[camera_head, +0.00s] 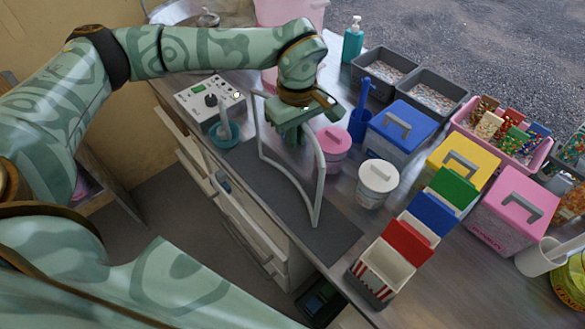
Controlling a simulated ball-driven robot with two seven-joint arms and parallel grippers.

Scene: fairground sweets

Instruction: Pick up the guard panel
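The guard panel (319,185) is a clear, curved sheet in a pale grey frame. It stands upright on the dark mat at the front of the metal counter. My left gripper (292,134) reaches down at the panel's upper edge, with its fingers overlapping the frame in the picture. The hand hides part of that edge, and I cannot tell whether the fingers hold it. My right gripper is out of view.
A control box (207,99) and a teal pot (224,134) stand left of the panel. A pink tub (332,145), a white tub (377,183) and a blue scoop (361,118) stand close on its right. Coloured boxes crowd the right side.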

